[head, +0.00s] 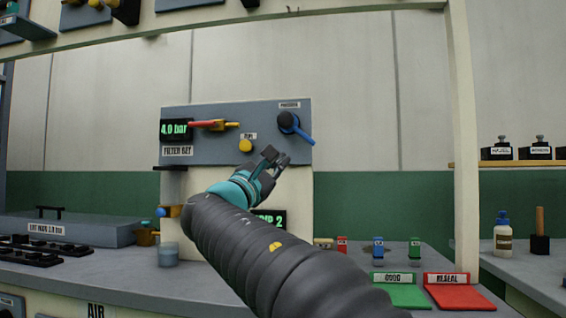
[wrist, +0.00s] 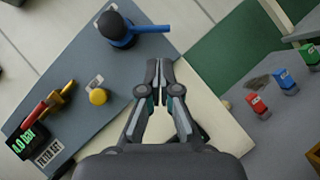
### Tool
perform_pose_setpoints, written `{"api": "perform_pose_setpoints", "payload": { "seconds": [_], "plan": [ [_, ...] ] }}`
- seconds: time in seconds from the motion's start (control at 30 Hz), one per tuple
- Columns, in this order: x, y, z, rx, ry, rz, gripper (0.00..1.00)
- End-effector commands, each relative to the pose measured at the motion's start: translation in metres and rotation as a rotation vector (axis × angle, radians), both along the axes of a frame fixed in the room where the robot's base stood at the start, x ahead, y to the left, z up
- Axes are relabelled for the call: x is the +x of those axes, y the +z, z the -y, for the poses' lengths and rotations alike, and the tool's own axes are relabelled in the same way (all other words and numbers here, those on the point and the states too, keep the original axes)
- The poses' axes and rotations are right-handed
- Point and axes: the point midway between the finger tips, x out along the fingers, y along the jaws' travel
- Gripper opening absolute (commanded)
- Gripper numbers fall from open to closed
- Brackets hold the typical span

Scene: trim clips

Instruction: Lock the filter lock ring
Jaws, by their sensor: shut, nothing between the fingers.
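My gripper (head: 277,158) is raised in front of the lower right part of the grey panel (head: 215,111) labelled like "filter set". Its fingers are together and empty in the wrist view (wrist: 159,80). I cannot make out a filter lock ring for certain; my arm hides part of the area below the panel.
The panel has a green "4.0 bar" display (head: 175,129), a red-handled brass valve (head: 215,125) and a yellow button (head: 245,146).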

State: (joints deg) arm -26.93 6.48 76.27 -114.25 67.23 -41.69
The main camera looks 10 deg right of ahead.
Motion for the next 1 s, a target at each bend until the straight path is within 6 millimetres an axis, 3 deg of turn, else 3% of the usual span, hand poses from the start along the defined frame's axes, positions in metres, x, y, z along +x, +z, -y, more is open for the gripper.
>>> {"api": "perform_pose_setpoints", "payload": {
  "seconds": [0.5,0.73,1.0],
  "plan": [
    [0.064,0.04,0.059,0.002,-0.005,-0.001,0.0],
    [0.076,0.047,0.07,0.001,-0.003,-0.001,0.0],
    [0.078,0.047,0.071,0.002,-0.002,-0.001,0.0]
  ]
}}
